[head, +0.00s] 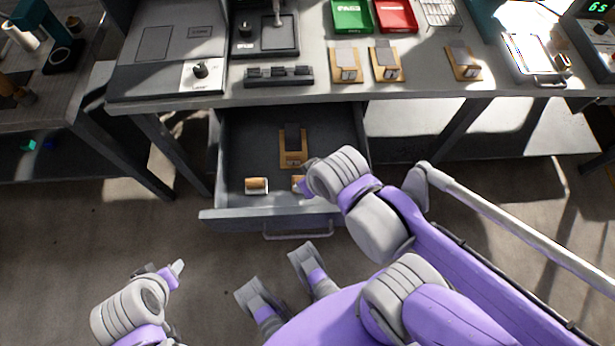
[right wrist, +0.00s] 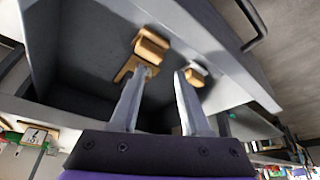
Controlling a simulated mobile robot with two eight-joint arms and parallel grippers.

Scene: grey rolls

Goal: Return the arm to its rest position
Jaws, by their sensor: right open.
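My right arm reaches from the right over an open grey drawer (head: 235,145) in the head view. Its gripper (right wrist: 161,72) is open in the right wrist view, with nothing seen between the two fingers. The fingertips are largely hidden behind the wrist in the head view. My left gripper (head: 174,270) is low at the left, over the floor and away from the bench; its jaw opening is unclear.
The drawer holds a wooden stand with a dark piece (head: 293,150) and two small tan-and-white items, one at left (head: 257,186). Above, the bench (head: 420,84) carries green (head: 351,16) and red (head: 395,15) trays and several wooden stands. The drawer front (head: 235,222) juts out.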

